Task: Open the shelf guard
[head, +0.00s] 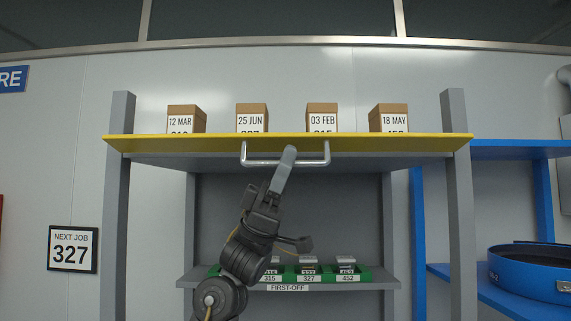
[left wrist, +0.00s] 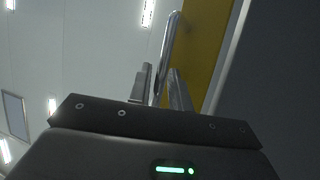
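The shelf guard is a long yellow panel (head: 200,143) across the front of the upper shelf. It shows as a thin strip, its upper edge wider than its lower, so it looks tipped outward and close to flat. Its grey U-shaped handle (head: 318,162) hangs below it at the middle. My left gripper (head: 287,158) reaches up from below to the handle bar. In the left wrist view the bar (left wrist: 171,45) runs between the two fingers (left wrist: 158,88), which look closed around it, beside the yellow panel (left wrist: 205,45). My right gripper is out of view.
Several dated brown boxes (head: 252,117) stand behind the guard, their lower labels cut off by it. Below, a lower shelf (head: 380,284) holds a green tray (head: 357,273). Grey posts (head: 458,200) flank the guard. A blue rack (head: 500,295) with a round blue tray stands right.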

